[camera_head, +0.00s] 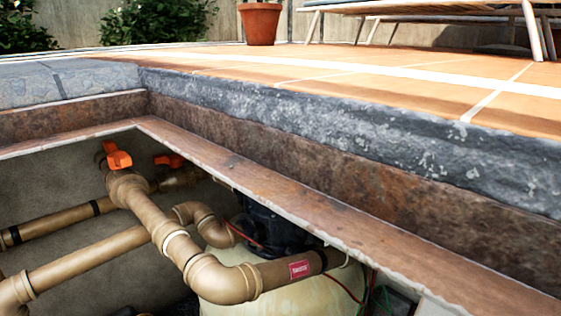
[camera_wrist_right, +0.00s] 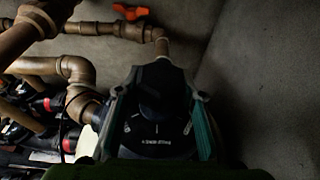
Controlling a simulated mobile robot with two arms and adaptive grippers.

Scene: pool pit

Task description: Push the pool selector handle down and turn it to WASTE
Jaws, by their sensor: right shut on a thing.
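In the right wrist view, the dark selector handle (camera_wrist_right: 152,98) stands over a round black dial (camera_wrist_right: 148,145) with white marks and small lettering too small to read reliably. My right gripper (camera_wrist_right: 163,85) has its two fingers on either side of the handle and is shut on it. The handle's setting cannot be told. In the head view, the black valve body (camera_head: 268,228) sits on top of a pale tank (camera_head: 275,292), partly hidden by the pit edge and pipes. Neither of my grippers shows in the head view.
Brown pipes (camera_head: 175,240) with orange valve levers (camera_head: 117,155) cross the pit left of the valve. A rusty rim (camera_head: 300,215) and stone edge (camera_head: 350,125) overhang it. In the wrist view, bare concrete wall (camera_wrist_right: 265,90) lies to the right.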

